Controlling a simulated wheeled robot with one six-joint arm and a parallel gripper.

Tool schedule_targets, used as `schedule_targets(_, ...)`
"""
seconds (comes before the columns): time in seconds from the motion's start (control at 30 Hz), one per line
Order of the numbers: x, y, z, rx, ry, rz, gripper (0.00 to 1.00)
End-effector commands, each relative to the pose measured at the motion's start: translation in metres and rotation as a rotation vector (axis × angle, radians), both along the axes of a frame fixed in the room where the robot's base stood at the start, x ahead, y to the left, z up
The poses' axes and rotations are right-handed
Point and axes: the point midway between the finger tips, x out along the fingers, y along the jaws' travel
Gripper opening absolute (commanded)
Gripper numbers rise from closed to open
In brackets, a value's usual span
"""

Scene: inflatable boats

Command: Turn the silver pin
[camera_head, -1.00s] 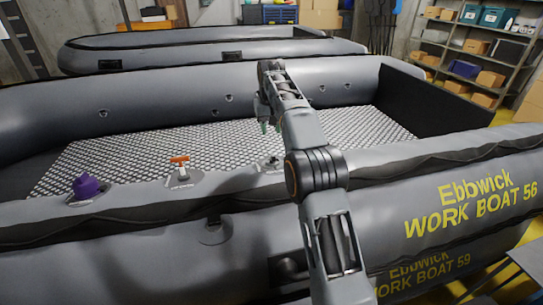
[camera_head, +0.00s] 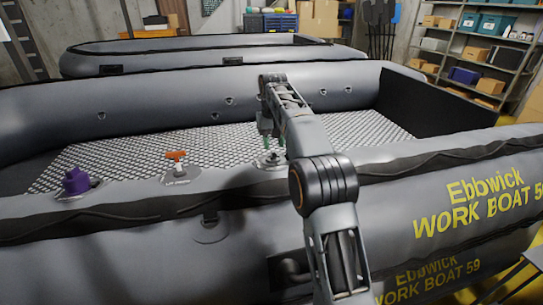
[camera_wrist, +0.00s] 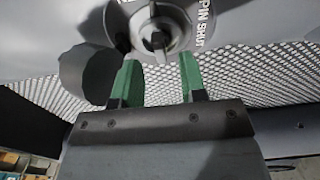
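The silver pin (camera_wrist: 158,40) shows in the wrist view at the top centre, in the middle of a round grey valve fitting with "PIN SHUT" lettering beside it. In the head view the silver pin (camera_head: 270,153) is small, on the near tube of the boat. My gripper (camera_wrist: 158,65) has two green fingers, apart with a gap between them, just short of the pin. No contact with the pin shows. In the head view my gripper (camera_head: 275,143) hangs just over the valve, partly hidden by my arm.
An orange T-handle (camera_head: 176,156) and a purple cap (camera_head: 76,182) sit on the same tube to the left. A round grey cap (camera_wrist: 86,72) lies beside the valve. The grey boat (camera_head: 440,205) has a patterned floor (camera_head: 130,155). Shelves (camera_head: 470,50) stand behind.

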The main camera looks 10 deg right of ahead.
Motion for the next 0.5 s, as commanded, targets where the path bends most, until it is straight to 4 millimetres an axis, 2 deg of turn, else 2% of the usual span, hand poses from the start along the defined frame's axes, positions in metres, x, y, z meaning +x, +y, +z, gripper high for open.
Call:
schedule_targets(0.03, -0.001, 0.000, -0.009, 0.000, 0.002, 0.000, 0.39)
schedule_targets(0.2, 0.000, 0.000, -0.023, 0.000, 0.001, 0.000, 0.39)
schedule_targets(0.5, 0.000, 0.000, -0.030, 0.000, 0.000, -0.001, 0.39)
